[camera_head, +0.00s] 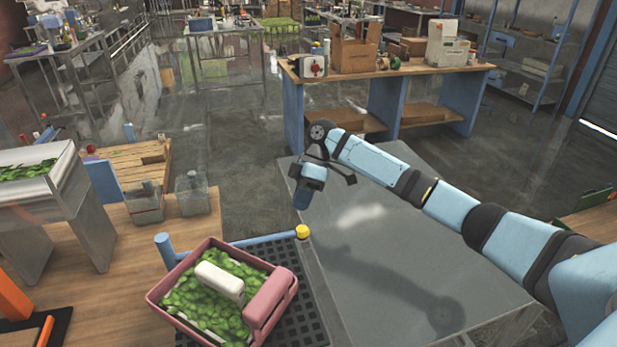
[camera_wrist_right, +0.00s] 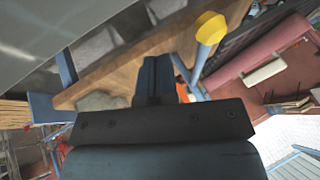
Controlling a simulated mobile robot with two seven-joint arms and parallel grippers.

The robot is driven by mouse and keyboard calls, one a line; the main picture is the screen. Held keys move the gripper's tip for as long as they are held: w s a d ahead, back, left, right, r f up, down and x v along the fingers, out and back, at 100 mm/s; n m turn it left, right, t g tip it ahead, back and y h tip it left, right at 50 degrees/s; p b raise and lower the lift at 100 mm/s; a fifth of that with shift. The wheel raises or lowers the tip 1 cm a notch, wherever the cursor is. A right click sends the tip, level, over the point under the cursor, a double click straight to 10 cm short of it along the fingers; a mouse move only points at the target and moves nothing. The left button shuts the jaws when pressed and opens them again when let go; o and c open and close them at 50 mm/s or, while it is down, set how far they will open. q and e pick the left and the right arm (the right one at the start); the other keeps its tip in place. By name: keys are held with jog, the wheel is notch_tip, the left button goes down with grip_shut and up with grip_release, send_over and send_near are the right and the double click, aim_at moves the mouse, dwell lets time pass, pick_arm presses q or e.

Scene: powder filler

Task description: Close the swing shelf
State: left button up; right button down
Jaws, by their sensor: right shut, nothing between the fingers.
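The swing shelf appears to be the black perforated shelf (camera_head: 310,312) at the lower middle of the head view. A blue bar (camera_head: 262,240) with a yellow end knob (camera_head: 303,231) runs along its far edge. A pink tub (camera_head: 160,298) of green leaves covers much of it. My right gripper (camera_head: 303,197) points down beyond the yellow knob, shut and empty, apart from the bar. In the right wrist view my shut fingers (camera_wrist_right: 157,75) show left of the yellow knob (camera_wrist_right: 210,28) and the blue bar (camera_wrist_right: 199,65). My left gripper is out of view.
A grey metal table (camera_head: 410,265) lies under my right arm. A blue-legged bench (camera_head: 420,75) stands behind. Floor shows between them.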

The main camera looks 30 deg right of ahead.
jog(key=s, duration=0.1)
jog(key=s+a, duration=0.1)
jog(key=s, duration=0.1)
jog(key=shift+s+a+f+p, duration=0.25)
jog(key=shift+a+f+p, duration=0.1)
jog(key=shift+f+p, duration=0.05)
jog(key=shift+s, duration=0.1)
